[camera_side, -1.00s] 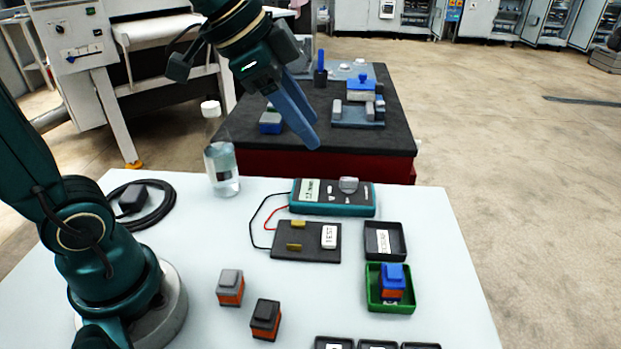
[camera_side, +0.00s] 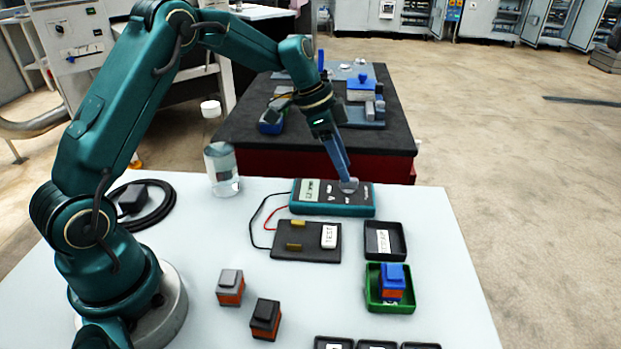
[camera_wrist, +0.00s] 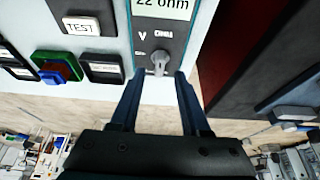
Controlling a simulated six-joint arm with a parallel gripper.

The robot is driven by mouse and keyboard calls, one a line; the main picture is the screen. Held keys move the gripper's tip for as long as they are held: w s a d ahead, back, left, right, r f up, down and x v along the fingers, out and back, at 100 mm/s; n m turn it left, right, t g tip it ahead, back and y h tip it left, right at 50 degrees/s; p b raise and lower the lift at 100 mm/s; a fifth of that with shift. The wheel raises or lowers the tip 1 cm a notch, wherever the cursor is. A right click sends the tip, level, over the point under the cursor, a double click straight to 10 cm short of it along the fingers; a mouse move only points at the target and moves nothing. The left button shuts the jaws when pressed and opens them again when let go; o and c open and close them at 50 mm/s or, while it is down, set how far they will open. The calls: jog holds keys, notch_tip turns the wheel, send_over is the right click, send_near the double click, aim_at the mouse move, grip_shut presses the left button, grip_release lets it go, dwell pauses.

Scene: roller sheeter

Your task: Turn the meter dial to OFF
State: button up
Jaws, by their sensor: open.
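The teal meter (camera_side: 318,198) lies on the white table near its far edge, its grey round dial (camera_side: 349,186) toward the right end. In the wrist view the meter (camera_wrist: 163,35) reads "22 ohm" and the dial (camera_wrist: 158,62) has a raised grip bar. Marks "V" and "OHM" show above the dial; a smaller mark at its left is too blurred to read. My gripper (camera_side: 345,178) points down at the dial. In the wrist view the open fingers (camera_wrist: 157,78) stand on either side of the dial, with gaps showing.
A dark TEST board (camera_side: 308,252) with red and black leads lies in front of the meter. A black tray (camera_side: 385,252) and a green tray (camera_side: 373,303) holding a blue-and-orange block are at right. Two blocks sit in front.

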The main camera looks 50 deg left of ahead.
aim_at(349, 184)
jog(key=shift+x, duration=1.4)
grip_shut()
